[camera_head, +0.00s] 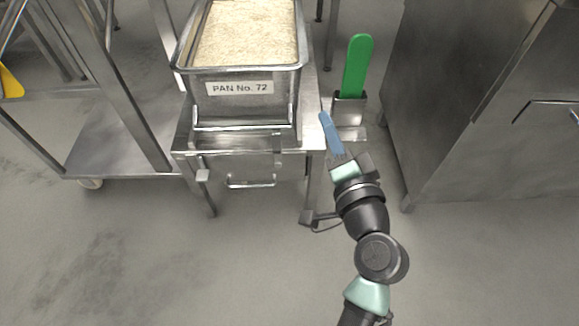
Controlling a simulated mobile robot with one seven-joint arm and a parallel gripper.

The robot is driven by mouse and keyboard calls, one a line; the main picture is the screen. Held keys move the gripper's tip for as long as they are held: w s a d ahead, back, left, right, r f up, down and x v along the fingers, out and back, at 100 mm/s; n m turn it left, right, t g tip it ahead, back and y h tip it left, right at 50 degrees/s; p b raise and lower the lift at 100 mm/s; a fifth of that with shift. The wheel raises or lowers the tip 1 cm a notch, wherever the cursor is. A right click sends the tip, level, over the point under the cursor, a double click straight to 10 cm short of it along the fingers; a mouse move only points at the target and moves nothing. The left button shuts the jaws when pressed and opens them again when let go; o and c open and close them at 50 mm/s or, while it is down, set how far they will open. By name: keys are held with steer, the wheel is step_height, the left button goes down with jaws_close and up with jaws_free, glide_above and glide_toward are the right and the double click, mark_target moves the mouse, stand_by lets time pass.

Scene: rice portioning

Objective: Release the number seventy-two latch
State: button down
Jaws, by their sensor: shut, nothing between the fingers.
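A steel pan (240,108) full of rice stands on a steel stand (305,150). Its white label (239,88) reads "PAN No. 72". The stand's front has a small block-like lever (203,175) at the left and a bar handle (251,182) near the middle. I cannot tell for certain which fitting is the latch. My gripper (325,122) is at the stand's right side, right of the pan, with its blue fingers together and empty. It points up and left in the picture. Whether it touches the stand is not clear.
A green-handled tool (357,68) stands upright in a steel holder (349,110) right of the stand. A steel cabinet (470,110) is at the right. A wheeled steel trolley (115,172) is at the left. A small pedal-like part (308,217) sits low by my arm. The front floor is clear.

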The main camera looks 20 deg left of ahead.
step_height(320, 180, down, 15)
steer(key=s+m+b, duration=0.2)
steer(key=b, duration=0.4)
steer(key=shift+s+d+m+g+y, duration=0.3)
steer(key=shift+d+g, duration=0.05)
steer(key=shift+g, duration=0.05)
steer(key=shift+r, duration=0.1)
steer(key=b, duration=0.5)
glide_toward(280, 136)
steer(key=shift+d+x, duration=0.2)
steer(key=shift+x, duration=0.95)
steer(key=shift+d+x, duration=0.15)
steer(key=shift+x, duration=1)
steer(key=shift+w+a, duration=0.15)
steer(key=shift+a+p, duration=0.25)
steer(key=shift+p, duration=0.15)
